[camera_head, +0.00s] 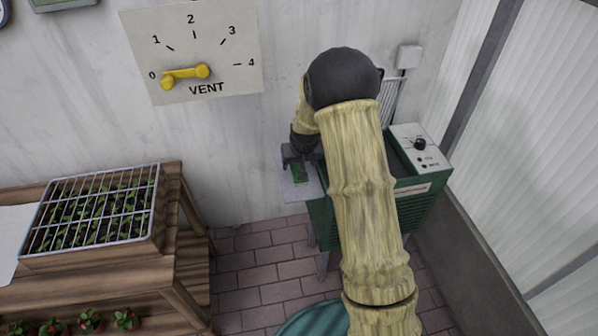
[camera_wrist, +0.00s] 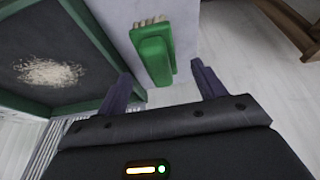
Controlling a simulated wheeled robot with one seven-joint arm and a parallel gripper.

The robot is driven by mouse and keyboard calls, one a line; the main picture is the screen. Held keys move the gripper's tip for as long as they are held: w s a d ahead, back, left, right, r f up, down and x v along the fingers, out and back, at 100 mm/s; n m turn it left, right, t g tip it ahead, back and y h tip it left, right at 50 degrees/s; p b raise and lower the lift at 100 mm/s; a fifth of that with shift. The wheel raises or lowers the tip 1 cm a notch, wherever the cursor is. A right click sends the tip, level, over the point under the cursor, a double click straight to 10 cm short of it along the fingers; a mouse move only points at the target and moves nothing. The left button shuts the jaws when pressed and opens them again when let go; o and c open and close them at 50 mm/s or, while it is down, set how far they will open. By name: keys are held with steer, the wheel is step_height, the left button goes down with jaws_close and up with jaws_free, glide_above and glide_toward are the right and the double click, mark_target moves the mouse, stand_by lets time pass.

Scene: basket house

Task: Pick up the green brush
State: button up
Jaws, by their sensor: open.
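The green brush (camera_wrist: 155,58) shows in the wrist view, with pale bristles at its far end. It lies on a light grey shelf (camera_wrist: 118,15) beside the green cabinet, and its near end reaches between my gripper's fingers. My gripper (camera_wrist: 165,82) is open, one finger on each side of the brush, with gaps at both sides. In the head view my gripper (camera_head: 301,155) is over the shelf, with the brush (camera_head: 299,175) just below it, partly hidden. I cannot tell whether the fingers touch the brush.
The green cabinet (camera_head: 322,222) with a control panel (camera_head: 421,148) stands right of the shelf. A wooden bench (camera_head: 95,268) with a wire-covered seedling tray (camera_head: 95,210) is at left. The wall bears a vent dial (camera_head: 190,50). Brick floor (camera_head: 262,262) between bench and cabinet is clear.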

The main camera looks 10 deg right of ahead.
mark_target(299, 165)
steer(key=x, duration=0.3)
steer(key=shift+w+d+f, duration=0.1)
steer(key=shift+f, duration=0.05)
stand_by(0.3)
steer(key=c, duration=1.1)
step_height(299, 165, up, 10)
steer(key=shift+r+p, duration=0.1)
steer(key=shift+p, duration=0.3)
